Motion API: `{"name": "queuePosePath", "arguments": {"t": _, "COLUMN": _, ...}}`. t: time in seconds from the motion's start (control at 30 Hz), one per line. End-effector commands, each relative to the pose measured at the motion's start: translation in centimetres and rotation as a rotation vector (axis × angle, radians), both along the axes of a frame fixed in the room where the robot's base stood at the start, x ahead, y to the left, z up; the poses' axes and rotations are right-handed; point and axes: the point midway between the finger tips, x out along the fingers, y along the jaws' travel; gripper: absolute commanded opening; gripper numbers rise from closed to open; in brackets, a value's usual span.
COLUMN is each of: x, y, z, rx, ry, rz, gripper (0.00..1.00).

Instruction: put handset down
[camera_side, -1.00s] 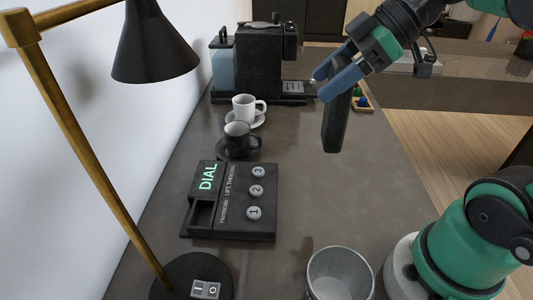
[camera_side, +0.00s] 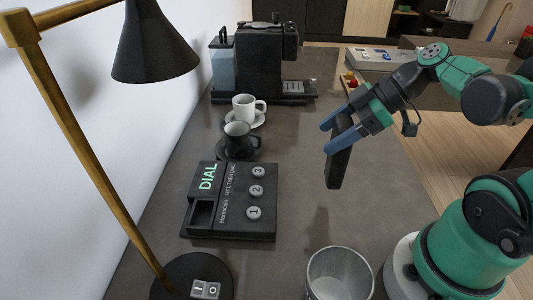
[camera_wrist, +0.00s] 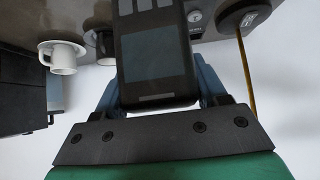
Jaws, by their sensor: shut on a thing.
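The black handset (camera_side: 339,160) hangs nearly upright from my gripper (camera_side: 338,130), in the air above the counter to the right of the phone base. In the wrist view the handset (camera_wrist: 155,60) fills the middle between the blue fingers of my gripper (camera_wrist: 155,95), which are shut on it. The phone base (camera_side: 229,203) is a black box lying on the counter, with a lit DIAL label, buttons 1, 2 and 3 and a recess on its left side. The handset is apart from the base.
A metal bin (camera_side: 340,276) stands at the front. A black cup (camera_side: 238,139) and a white cup (camera_side: 245,106) stand on saucers behind the base. A coffee machine (camera_side: 266,60) is at the back, a lamp (camera_side: 152,45) at left. The counter (camera_side: 300,200) right of the base is clear.

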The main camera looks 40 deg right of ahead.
Motion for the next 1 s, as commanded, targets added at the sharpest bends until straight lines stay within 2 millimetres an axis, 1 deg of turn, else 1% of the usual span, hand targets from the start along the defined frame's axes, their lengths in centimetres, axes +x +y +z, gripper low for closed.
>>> {"name": "queuePosePath", "arguments": {"t": 0.1, "x": 0.1, "y": 0.0, "z": -0.9, "rx": 0.000, "ry": 0.000, "rz": 0.000, "gripper": 0.00}}
{"name": "queuePosePath", "arguments": {"t": 0.27, "x": 0.0, "y": 0.0, "z": -1.5, "rx": 0.000, "ry": 0.000, "rz": 0.000, "gripper": 0.00}}
{"name": "queuePosePath", "arguments": {"t": 0.6, "x": 0.1, "y": 0.0, "z": -4.3, "rx": 0.000, "ry": 0.000, "rz": 0.000, "gripper": 0.00}}
{"name": "queuePosePath", "arguments": {"t": 0.73, "x": 0.0, "y": 0.0, "z": -4.8, "rx": 0.000, "ry": 0.000, "rz": 0.000, "gripper": 0.00}}
{"name": "queuePosePath", "arguments": {"t": 1.0, "x": -0.1, "y": 0.0, "z": -4.9, "rx": 0.000, "ry": 0.000, "rz": 0.000, "gripper": 0.00}}
